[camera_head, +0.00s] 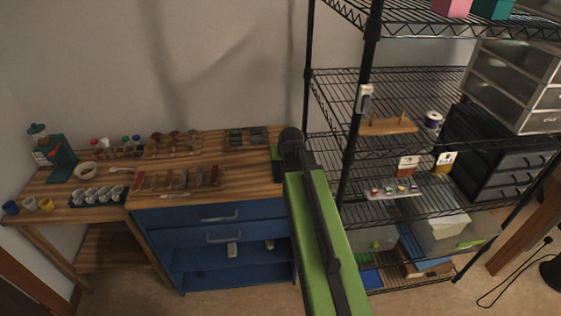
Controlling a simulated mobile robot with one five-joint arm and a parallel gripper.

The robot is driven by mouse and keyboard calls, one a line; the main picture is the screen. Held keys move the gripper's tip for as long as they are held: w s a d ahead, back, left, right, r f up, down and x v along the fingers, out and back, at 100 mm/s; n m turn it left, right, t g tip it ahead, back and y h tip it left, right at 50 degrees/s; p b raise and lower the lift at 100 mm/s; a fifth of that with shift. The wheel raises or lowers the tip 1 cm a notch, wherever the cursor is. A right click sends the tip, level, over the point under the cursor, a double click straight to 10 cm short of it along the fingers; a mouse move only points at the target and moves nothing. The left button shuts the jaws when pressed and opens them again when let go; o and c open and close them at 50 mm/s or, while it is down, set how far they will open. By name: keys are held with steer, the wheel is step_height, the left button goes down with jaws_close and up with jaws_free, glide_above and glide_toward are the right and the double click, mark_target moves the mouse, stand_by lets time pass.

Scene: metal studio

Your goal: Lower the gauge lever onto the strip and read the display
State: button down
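A dark green device on a flat base (62,170) stands at the far left end of the wooden bench, with a paler upper part. It may be the gauge, but its lever and display are too small to make out. I cannot pick out the strip for certain; several narrow flat pieces (178,180) lie in a row on the bench. My green arm rises from the bottom centre to a dark joint near the bench's right end. No gripper fingers show, so my gripper is not in view.
White cups (97,195) and a bowl (86,169) stand near the green device. Blue drawers (215,214) are under the wooden bench (240,180). A black wire shelf (415,200) with bins stands right. A cable (510,285) lies on the floor at right.

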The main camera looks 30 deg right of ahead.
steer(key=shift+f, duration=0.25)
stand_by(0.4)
